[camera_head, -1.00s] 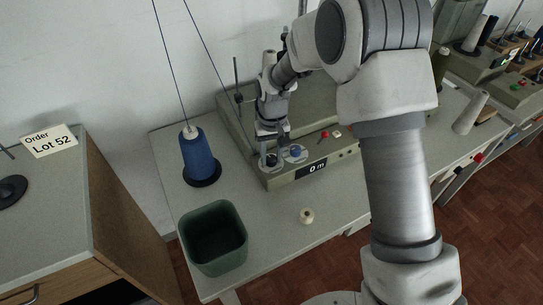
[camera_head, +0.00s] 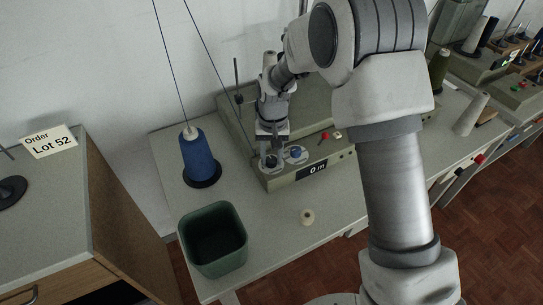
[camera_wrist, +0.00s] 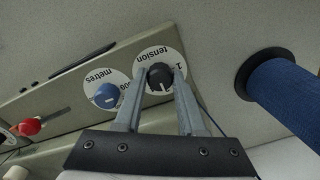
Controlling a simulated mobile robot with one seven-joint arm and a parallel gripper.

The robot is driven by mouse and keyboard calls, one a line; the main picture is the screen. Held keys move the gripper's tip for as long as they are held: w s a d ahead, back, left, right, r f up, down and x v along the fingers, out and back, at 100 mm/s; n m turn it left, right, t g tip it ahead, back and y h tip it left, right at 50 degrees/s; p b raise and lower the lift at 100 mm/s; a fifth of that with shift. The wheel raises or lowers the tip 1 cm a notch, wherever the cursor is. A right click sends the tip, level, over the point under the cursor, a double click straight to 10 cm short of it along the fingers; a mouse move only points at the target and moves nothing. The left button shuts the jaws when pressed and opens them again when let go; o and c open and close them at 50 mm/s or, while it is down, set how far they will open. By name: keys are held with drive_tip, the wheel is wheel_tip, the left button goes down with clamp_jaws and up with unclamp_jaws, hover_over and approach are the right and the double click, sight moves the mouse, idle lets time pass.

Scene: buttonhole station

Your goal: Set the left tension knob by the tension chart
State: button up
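The left tension knob (camera_wrist: 160,77) is black with a white pointer mark, on a white round dial marked "tension" (camera_wrist: 154,54). In the wrist view its pointer is toward the bottom of the picture. My gripper (camera_wrist: 160,73) has one finger on each side of this knob, close against it, and appears shut on it. In the head view my gripper (camera_head: 271,163) is down at the left end of the machine's front panel, largely covering the knob. The blue metres knob (camera_wrist: 107,95) stands beside it on its own dial. No tension chart can be made out.
The machine's display (camera_head: 313,170) reads "0 m". A blue thread cone (camera_head: 197,156) stands left of the machine. A green bin (camera_head: 214,240) and a small pale spool (camera_head: 307,217) are at the front of the table. A card reads "Order Lot 52" (camera_head: 49,142).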

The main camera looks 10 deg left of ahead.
sight(273, 159)
drive_tip(key=o, duration=0.4)
drive_tip(key=r+p, duration=0.1)
drive_tip(key=r, duration=0.7)
drive_tip(key=r+p, duration=0.1)
drive_tip(key=r, duration=0.8)
drive_tip(key=shift+d+r, duration=0.2)
drive_tip(key=shift+r, duration=0.05)
